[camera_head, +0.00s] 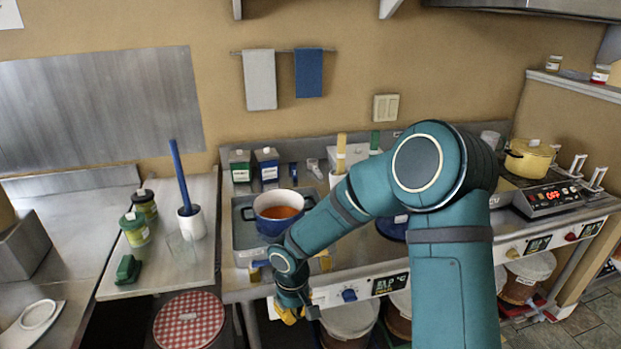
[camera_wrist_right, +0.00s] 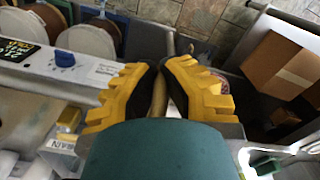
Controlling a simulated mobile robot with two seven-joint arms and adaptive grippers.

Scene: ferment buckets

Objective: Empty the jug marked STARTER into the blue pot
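The blue pot (camera_head: 268,226) stands upright on the left part of the steel counter in the head view, with a pale inside and orange-red contents. My right gripper (camera_head: 290,314) hangs low at the counter's front edge, in front of and below the pot, apart from it. In the right wrist view its yellow fingers (camera_wrist_right: 159,68) are close together, with a narrow tan strip showing between them. I cannot tell whether that strip is held or is background. I cannot make out a jug marked STARTER; my right arm hides part of the counter. My left gripper is out of view.
A white holder (camera_head: 192,224) with a blue-handled tool and a clear glass (camera_head: 181,248) stand on the left board. Green and blue containers (camera_head: 266,166) stand behind the pot. A yellow pot (camera_head: 528,158) is at far right. Lidded buckets (camera_head: 349,319) stand below the counter.

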